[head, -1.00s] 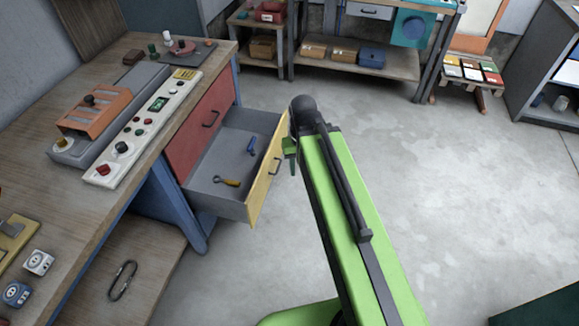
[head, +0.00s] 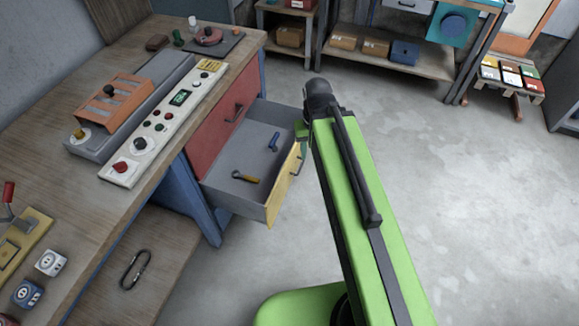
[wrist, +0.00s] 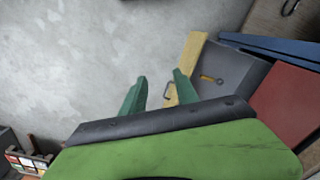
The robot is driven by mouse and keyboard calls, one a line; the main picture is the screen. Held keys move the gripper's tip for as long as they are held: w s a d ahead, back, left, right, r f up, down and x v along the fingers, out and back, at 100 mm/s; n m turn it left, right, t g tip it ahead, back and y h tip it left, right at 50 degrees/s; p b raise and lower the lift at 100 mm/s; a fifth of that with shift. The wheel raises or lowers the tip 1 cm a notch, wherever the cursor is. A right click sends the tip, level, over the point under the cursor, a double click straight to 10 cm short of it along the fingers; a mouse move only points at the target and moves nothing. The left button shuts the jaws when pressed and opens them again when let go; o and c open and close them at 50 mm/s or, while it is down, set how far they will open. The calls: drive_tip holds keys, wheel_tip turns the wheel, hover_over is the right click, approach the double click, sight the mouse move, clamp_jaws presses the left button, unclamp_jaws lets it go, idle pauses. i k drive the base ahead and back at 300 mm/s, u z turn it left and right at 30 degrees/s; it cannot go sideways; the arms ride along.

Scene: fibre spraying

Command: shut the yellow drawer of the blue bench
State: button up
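The yellow drawer (head: 284,190) of the blue bench (head: 192,190) stands open, its grey tray pulled out below the red drawer. A yellow-handled tool (head: 246,178) and a blue tool (head: 273,142) lie in it. My gripper (head: 303,130) is at the far end of the yellow front, mostly hidden by my arm.
The red drawer (head: 222,118) above is shut. A control panel (head: 160,125) and an orange device (head: 113,102) stand on the bench top. A shelf unit (head: 430,65) and a small rack (head: 510,80) are at the back. The floor (head: 470,200) to the right is clear.

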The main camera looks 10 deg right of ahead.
sight(259, 154)
drive_tip(key=u, duration=1.7)
drive_tip(key=k, duration=0.4)
drive_tip(key=u, duration=0.3)
